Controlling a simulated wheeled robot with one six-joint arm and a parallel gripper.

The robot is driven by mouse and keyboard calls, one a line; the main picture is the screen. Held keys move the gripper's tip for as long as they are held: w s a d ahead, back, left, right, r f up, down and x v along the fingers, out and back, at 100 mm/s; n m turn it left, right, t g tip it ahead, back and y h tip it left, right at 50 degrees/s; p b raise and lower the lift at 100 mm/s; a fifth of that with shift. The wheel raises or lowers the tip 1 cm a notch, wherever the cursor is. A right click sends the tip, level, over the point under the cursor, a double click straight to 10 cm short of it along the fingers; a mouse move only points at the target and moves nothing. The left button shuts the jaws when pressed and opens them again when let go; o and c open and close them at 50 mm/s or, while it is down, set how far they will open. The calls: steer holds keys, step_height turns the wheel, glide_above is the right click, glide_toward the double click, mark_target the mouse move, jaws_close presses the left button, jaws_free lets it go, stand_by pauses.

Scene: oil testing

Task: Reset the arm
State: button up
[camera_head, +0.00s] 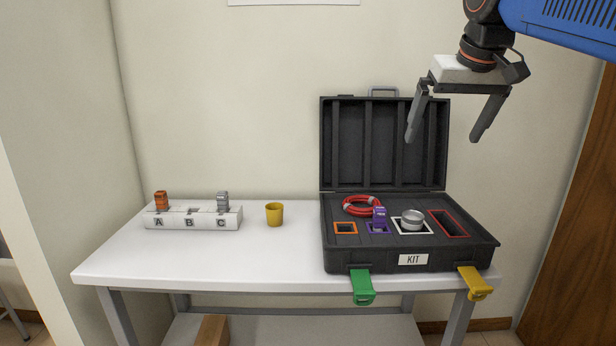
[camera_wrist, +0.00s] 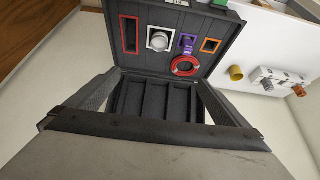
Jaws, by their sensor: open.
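My gripper (camera_head: 440,138) is open and empty. In the head view it hangs at the upper right, in front of and partly over the raised lid of the black kit case (camera_head: 345,262). Its two fingers point down and are wide apart. In the wrist view the gripper (camera_wrist: 150,95) shows its fingers at either side, with the case lid (camera_wrist: 155,105) visible between them. Nothing is between the fingers.
The open case on the white table (camera_head: 200,262) holds a red coil (camera_head: 349,207), a purple piece (camera_head: 380,214) and a silver round part (camera_head: 411,219). A yellow cup (camera_head: 275,215) and an A-B-C rack (camera_head: 170,220) stand left. Green (camera_head: 362,287) and yellow clips (camera_head: 474,283) hang in front.

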steer(key=s+f, duration=0.7)
steer(key=f, duration=0.5)
steer(key=s+d+f, duration=0.1)
steer(key=s+f, duration=0.7)
steer(key=f, duration=0.3)
steer(key=s+f+g, duration=0.1)
steer(key=s+f, duration=0.6)
steer(key=f, duration=0.5)
steer(key=shift+s+d+f, duration=0.25)
steer(key=shift+s+f, duration=0.05)
steer(key=shift+f, duration=0.05)
